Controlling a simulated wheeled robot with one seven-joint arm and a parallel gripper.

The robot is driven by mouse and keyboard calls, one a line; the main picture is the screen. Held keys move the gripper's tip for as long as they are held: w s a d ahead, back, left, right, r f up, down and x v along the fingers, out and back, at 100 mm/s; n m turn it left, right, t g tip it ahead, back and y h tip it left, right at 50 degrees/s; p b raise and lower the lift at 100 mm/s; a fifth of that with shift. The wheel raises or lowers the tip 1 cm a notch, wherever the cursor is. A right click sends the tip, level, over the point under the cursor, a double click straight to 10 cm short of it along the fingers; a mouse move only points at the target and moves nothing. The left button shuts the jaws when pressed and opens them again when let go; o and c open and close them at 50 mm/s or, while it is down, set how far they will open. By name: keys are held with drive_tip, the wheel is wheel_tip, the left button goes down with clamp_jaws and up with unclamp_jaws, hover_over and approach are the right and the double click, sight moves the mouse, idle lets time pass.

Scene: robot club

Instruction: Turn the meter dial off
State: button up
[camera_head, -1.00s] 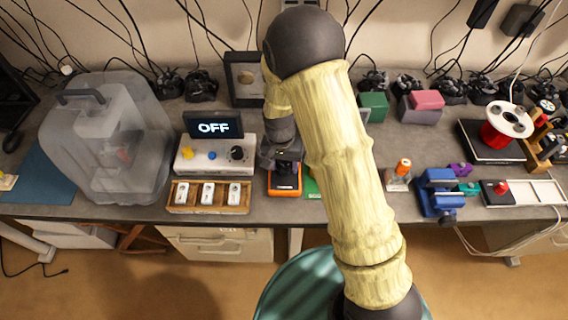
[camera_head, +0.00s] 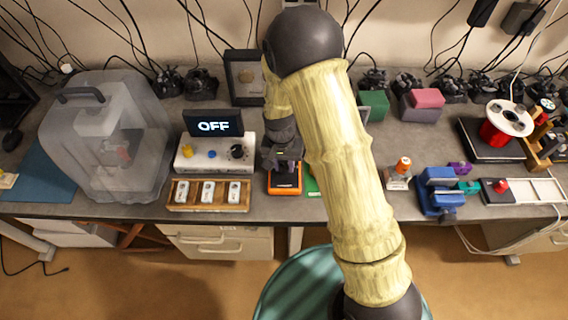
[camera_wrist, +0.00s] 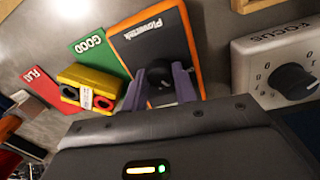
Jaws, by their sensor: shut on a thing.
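The meter is a dark, flat instrument with an orange rim (camera_wrist: 183,47), lying on the bench; its orange front part also shows in the head view (camera_head: 285,184). Its round black dial (camera_wrist: 158,92) sits between the two purple fingers of my gripper (camera_wrist: 160,74). My gripper is shut on the dial, one finger on each side. The wrist housing hides the lower part of the meter. I cannot read the dial's pointer or markings. In the head view my gripper (camera_head: 286,162) is over the meter, partly hidden by my arm.
A white box with a FOCUS knob (camera_wrist: 293,80) stands close right of the meter in the wrist view. A green GOOD card (camera_wrist: 97,48), a red card (camera_wrist: 42,84) and a yellow block (camera_wrist: 88,82) lie left. A screen (camera_head: 213,124) reads OFF.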

sight(282, 169)
drive_tip(key=n+b, duration=0.1)
drive_tip(key=n, duration=0.3)
drive_tip(key=shift+n, duration=0.4)
drive_tip(key=shift+n+t, duration=0.3)
drive_tip(key=shift+n, duration=1.6)
drive_tip(key=o, duration=1)
drive_tip(key=shift+r, duration=0.1)
drive_tip(key=r, duration=0.5)
drive_tip(key=r+b, duration=0.1)
drive_tip(key=r, duration=0.5)
drive_tip(key=r+b, duration=0.1)
drive_tip(key=r, duration=0.5)
drive_tip(key=shift+s+a+r, duration=0.15)
drive_tip(key=shift+s+a, duration=0.15)
drive_tip(key=shift+a, duration=0.1)
drive_tip(key=shift+d, duration=0.1)
